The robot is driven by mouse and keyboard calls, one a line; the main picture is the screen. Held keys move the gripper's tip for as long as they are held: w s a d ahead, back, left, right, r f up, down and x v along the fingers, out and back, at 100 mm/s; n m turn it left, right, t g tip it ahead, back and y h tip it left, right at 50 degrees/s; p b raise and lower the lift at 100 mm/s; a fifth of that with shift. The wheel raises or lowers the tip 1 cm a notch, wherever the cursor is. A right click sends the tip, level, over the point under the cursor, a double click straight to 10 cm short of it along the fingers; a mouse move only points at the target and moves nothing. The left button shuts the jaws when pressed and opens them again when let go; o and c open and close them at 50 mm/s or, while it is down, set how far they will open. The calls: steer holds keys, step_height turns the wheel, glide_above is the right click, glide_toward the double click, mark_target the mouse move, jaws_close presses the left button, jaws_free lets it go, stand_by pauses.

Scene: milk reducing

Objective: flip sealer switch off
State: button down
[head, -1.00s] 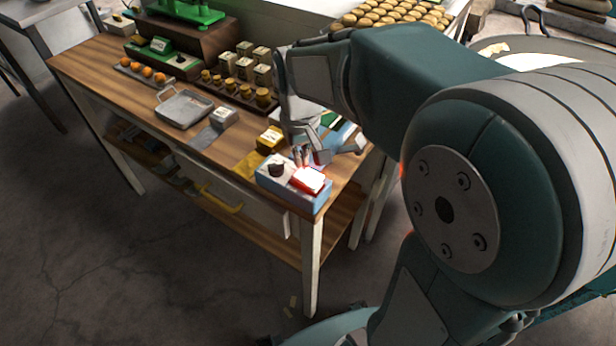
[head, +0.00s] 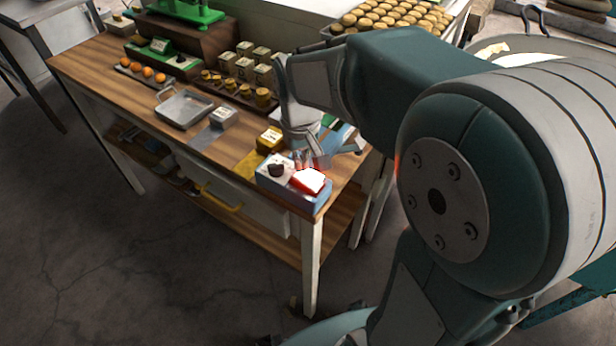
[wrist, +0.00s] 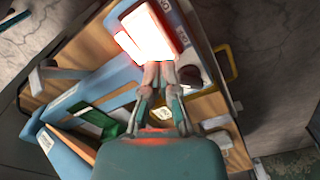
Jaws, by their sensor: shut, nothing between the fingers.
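The sealer (head: 285,192) is a blue-grey box at the front right corner of the wooden table. Its switch (head: 308,181) glows bright red and white on top, and a dark round knob (head: 276,170) sits to its left. My gripper (head: 303,165) is shut and empty, with its fingertips just behind the switch. In the wrist view the fingertips of my gripper (wrist: 158,72) are together close to the edge of the glowing switch (wrist: 148,35), beside the dark knob (wrist: 188,73). The glare hides whether they touch and which way the switch is tipped.
A small yellow block (head: 269,140), a grey block (head: 223,117) and a metal tray (head: 184,108) stand left of the sealer. Jars (head: 262,97) and a green device (head: 180,12) are farther back. The table's front edge is close to the sealer.

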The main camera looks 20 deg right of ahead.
mark_target(301, 175)
steer(key=shift+f, duration=1.2)
stand_by(0.6)
steer(key=shift+r, duration=3.5)
steer(key=shift+s+r, duration=0.2)
steer(key=shift+s, duration=0.1)
steer(key=s+r+m+t, duration=0.1)
steer(key=s+t, duration=0.4)
steer(key=s, duration=0.8)
steer(key=shift+s+r+t, duration=0.3)
steer(key=shift+r, duration=0.25)
